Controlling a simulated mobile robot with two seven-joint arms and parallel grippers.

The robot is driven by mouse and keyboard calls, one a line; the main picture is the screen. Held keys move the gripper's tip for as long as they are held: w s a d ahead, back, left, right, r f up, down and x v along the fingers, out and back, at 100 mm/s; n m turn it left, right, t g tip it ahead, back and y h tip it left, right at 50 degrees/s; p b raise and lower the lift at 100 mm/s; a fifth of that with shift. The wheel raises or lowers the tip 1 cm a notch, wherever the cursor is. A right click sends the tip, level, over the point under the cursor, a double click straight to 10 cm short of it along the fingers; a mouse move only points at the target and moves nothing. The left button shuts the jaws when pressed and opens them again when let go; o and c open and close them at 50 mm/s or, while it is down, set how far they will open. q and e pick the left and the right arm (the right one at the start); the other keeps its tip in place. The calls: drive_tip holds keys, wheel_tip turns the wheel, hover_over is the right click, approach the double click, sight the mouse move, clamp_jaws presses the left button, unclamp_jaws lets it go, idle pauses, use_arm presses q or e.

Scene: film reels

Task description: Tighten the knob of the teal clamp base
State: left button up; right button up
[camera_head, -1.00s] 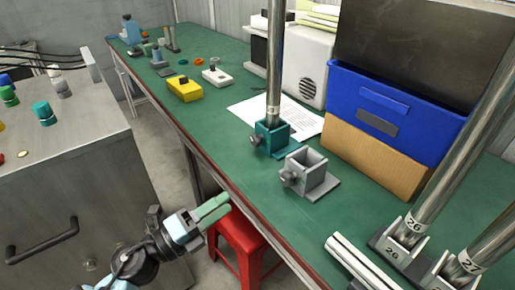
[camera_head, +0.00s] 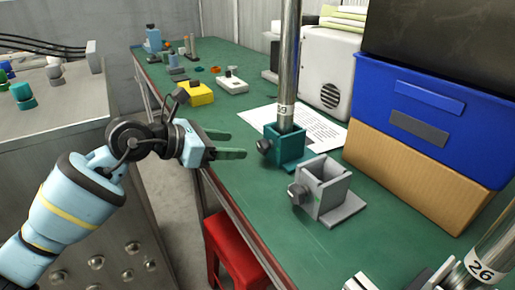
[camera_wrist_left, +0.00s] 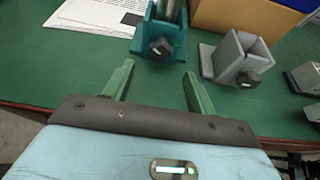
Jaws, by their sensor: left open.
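The teal clamp base (camera_head: 291,149) stands on the green bench with a steel pole (camera_head: 289,60) upright in it. Its dark knob (camera_head: 264,146) is on the side facing my left gripper. My right gripper is not in view.
An empty grey clamp base (camera_head: 325,188) with its own knob stands close to the right of the teal one. A paper sheet (camera_head: 316,124) lies behind. A blue bin (camera_head: 420,115) stands on a cardboard box (camera_head: 400,180). A red stool (camera_head: 236,255) is below the bench edge.

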sight(260, 146)
use_arm(q)
drive_tip(key=b+x, duration=0.1)
drive_tip(key=x, duration=0.5)
drive_tip(key=shift+w+d+f+b, duration=0.1)
drive_tip(key=shift+d+f+b, duration=0.1)
drive_tip(key=shift+b, duration=0.1)
drive_tip(key=shift+w+d+f, duration=0.15)
drive_tip(key=shift+w+d, duration=0.25)
drive_tip(key=shift+d, duration=0.1)
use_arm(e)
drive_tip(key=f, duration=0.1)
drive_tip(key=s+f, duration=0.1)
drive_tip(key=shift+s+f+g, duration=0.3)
use_arm(q)
drive_tip(key=shift+c, duration=0.4)
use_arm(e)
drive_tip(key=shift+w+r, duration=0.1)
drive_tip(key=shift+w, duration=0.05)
use_arm(q)
drive_tip(key=c, duration=0.9)
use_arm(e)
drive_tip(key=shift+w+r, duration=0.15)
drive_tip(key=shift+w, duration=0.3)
